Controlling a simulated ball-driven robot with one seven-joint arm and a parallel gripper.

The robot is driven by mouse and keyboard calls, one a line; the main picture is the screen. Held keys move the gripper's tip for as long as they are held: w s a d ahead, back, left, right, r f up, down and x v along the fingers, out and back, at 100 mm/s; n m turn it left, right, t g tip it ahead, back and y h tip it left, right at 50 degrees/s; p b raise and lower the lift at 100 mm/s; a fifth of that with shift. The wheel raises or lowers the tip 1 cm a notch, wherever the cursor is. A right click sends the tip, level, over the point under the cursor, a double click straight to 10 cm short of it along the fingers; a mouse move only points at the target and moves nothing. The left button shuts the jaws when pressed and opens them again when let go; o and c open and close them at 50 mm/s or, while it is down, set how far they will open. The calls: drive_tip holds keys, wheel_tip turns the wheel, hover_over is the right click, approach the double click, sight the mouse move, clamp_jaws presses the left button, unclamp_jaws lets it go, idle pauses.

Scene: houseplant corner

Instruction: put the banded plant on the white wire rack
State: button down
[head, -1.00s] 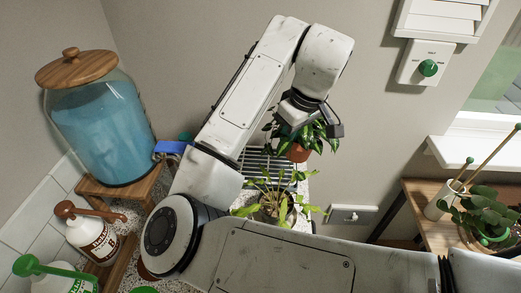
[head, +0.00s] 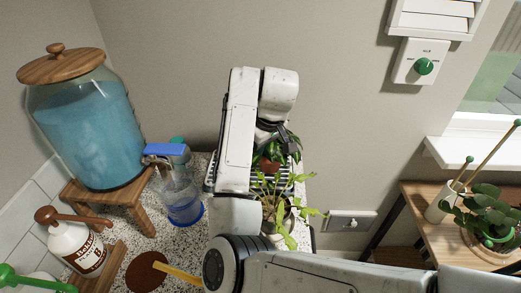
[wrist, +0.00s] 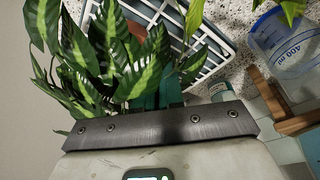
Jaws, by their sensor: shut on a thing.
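The banded plant (head: 275,151) has dark green leaves with pale stripes and a terracotta pot. My gripper (wrist: 160,93) is shut on it; in the wrist view its leaves (wrist: 125,55) cover much of the fingers. In the head view my arm hides most of the gripper. The white wire rack (wrist: 213,48) lies on the speckled counter, partly hidden by my arm and leaves. The pot is over the rack area; I cannot tell whether it touches the bars.
A yellow-green leafy plant (head: 281,208) stands in front of the rack. A measuring jug (head: 181,200) is left of it, below the blue drink dispenser (head: 85,130). A wall socket (head: 350,221) is at the right.

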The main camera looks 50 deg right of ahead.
drive_tip(key=shift+f, duration=0.1)
drive_tip(key=c, duration=1.3)
unclamp_jaws()
drive_tip(key=shift+o, duration=0.2)
drive_tip(key=p+v, duration=0.3)
drive_tip(key=v, duration=0.9)
drive_tip(key=shift+d, duration=0.1)
